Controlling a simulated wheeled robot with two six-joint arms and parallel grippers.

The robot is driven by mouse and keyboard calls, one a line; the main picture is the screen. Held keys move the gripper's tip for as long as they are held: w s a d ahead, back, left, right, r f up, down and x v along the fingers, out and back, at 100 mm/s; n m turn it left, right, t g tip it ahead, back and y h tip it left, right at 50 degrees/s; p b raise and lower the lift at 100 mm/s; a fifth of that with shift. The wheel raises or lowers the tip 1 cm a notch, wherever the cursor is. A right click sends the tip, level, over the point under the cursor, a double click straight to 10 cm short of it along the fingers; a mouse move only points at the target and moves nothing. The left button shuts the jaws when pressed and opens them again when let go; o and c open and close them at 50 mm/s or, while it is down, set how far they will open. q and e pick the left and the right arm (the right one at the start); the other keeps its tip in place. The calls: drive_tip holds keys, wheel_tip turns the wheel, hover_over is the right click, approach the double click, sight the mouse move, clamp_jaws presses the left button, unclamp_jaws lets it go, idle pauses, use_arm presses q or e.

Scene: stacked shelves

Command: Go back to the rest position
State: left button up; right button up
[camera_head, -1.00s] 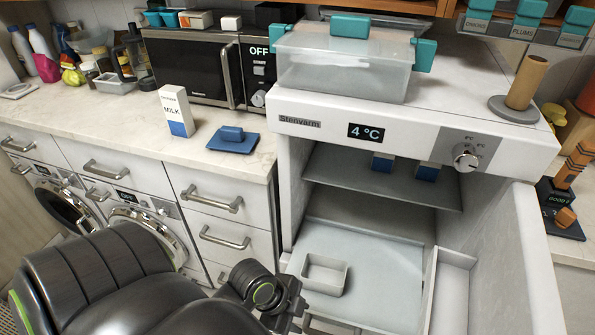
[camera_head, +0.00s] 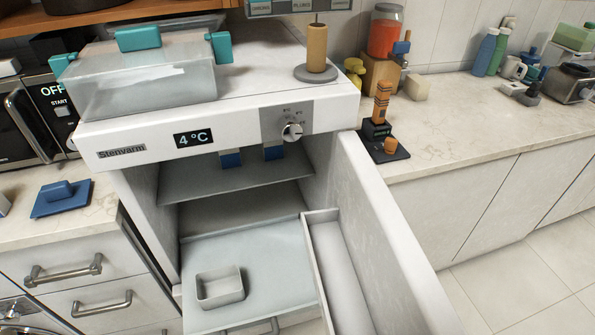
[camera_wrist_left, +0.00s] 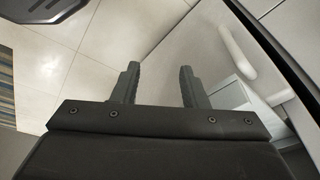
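My left gripper (camera_wrist_left: 157,85) shows in the left wrist view. Its two dark fingers are spread apart with nothing between them, over the pale tiled floor (camera_wrist_left: 60,100) and a white cabinet front with a pale handle (camera_wrist_left: 250,55). Neither gripper shows in the head view. The task names no object. In the head view the fridge (camera_head: 230,125) stands open, with its display reading 4 °C. A small white open bin (camera_head: 220,288) sits on its lower shelf.
The open fridge door (camera_head: 385,240) juts forward at the right. A clear container with teal clips (camera_head: 145,80) and a paper towel holder (camera_head: 316,55) stand on the fridge top. The right counter (camera_head: 470,125) carries bottles at the back. Tiled floor (camera_head: 530,265) is clear at lower right.

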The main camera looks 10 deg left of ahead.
use_arm(q)
drive_tip(key=s+a+f+n+g+y, duration=0.1)
drive_tip(key=s+f+n, duration=0.5)
drive_tip(key=s+f, duration=1.2)
drive_tip(key=shift+s+a+n+g+y, duration=0.3)
drive_tip(key=shift+s+a+g+y, duration=0.15)
drive_tip(key=shift+s, duration=0.6)
